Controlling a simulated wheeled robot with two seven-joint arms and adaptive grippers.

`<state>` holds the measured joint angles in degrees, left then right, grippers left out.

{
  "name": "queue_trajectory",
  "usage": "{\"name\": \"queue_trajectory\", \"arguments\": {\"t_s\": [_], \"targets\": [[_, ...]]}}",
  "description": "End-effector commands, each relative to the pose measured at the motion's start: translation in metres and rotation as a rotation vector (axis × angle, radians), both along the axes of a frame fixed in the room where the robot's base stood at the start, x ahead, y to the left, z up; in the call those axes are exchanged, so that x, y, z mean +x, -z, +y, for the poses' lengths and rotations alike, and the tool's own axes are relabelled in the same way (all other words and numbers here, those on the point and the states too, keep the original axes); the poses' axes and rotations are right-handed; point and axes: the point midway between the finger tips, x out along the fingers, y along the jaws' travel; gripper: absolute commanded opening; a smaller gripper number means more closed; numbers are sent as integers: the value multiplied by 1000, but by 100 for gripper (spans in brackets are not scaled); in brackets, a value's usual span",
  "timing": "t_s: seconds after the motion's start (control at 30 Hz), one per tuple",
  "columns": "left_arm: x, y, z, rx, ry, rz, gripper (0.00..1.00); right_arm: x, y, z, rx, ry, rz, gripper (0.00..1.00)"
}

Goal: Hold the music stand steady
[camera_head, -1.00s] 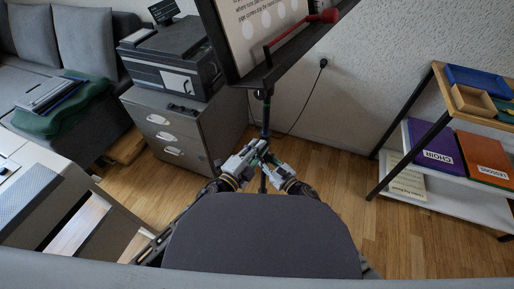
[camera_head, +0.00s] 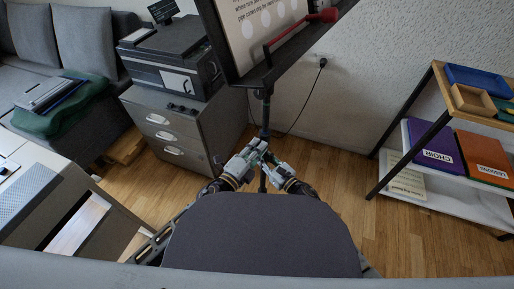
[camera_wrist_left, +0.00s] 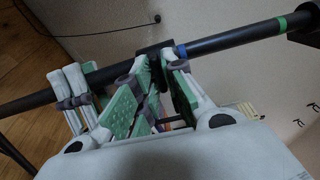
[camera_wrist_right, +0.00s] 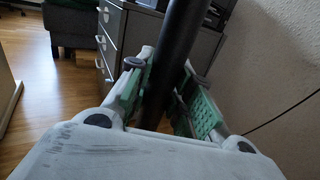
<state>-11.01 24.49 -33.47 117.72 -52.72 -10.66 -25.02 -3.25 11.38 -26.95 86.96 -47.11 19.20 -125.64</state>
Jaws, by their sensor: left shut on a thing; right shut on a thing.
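The music stand (camera_head: 262,78) has a tilted black desk bearing a printed sheet (camera_head: 265,30). Its thin black pole (camera_head: 265,110) runs down to my two grippers. My left gripper (camera_head: 258,149) is shut on the pole; the left wrist view shows its green-padded fingers around a dark collar beside a blue band (camera_wrist_left: 182,52). My right gripper (camera_head: 268,160) is shut on the pole just below; in the right wrist view the pole (camera_wrist_right: 176,60) passes between its fingers. The foot of the stand is hidden behind my body.
A red-headed stick (camera_head: 322,16) lies along the desk's edge. A grey drawer cabinet (camera_head: 215,125) with a printer (camera_head: 170,55) stands left of the pole. A shelf (camera_head: 400,160) with folders stands right. A cable (camera_head: 305,105) hangs on the wall behind.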

Motion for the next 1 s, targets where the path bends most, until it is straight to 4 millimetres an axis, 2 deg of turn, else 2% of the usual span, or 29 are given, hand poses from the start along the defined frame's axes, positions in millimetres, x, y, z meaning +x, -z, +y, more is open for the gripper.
{"name": "queue_trajectory", "arguments": {"t_s": [0.07, 0.1, 0.2, 0.67, 1.0], "targets": [[-1, 2, 0, 1, 1, 3, 0, 0, 1, 0, -1, 0, 1, 0], [-1, 2, 0, 1, 1, 3, 16, 0, 1, 0, -1, 0, 1, 0], [-1, 1, 0, 0, 1, 2, 29, 0, 1, 0, -1, 0, 1, 0], [-2, 1, 1, -1, 1, 2, 29, 0, 1, 0, -1, 0, 1, 0], [-14, 1, 8, -1, 0, 3, 29, -1, 1, 0, -1, 0, 1, 0]]}}
